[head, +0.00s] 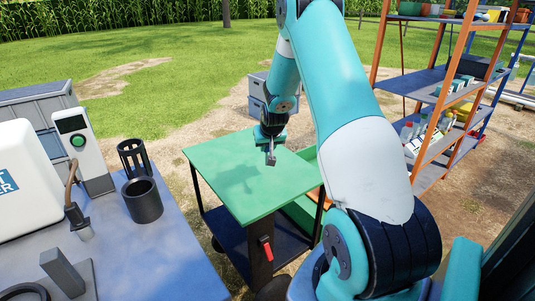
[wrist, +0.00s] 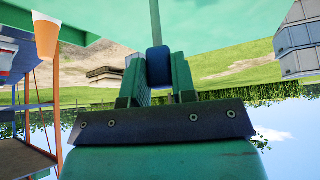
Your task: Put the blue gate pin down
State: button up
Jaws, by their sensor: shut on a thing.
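The blue gate pin (wrist: 158,62) sits between the two fingers of my gripper (wrist: 158,80) in the wrist view. Its blue head shows there, with a thin greyish-green rod running from it toward the top edge of the picture. In the head view my gripper (head: 271,155) points down over the green top of a cart (head: 225,165), toward its far right part. The pin is too small to make out in the head view. I cannot tell whether it touches the cart top.
The cart top looks bare. A blue-grey table (head: 165,255) at left carries a black cup (head: 143,203) and a meter-like device (head: 80,150). An orange-framed shelf (head: 445,95) stands at right. Grey crates (head: 258,95) stand behind the cart.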

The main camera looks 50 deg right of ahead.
notch_tip(320, 180, down, 4)
jog(key=shift+r, duration=0.1)
jog(key=shift+f+b, duration=0.35)
jog(key=shift+f, duration=0.3)
jog(key=o, duration=0.9)
jog(key=shift+r, duration=0.1)
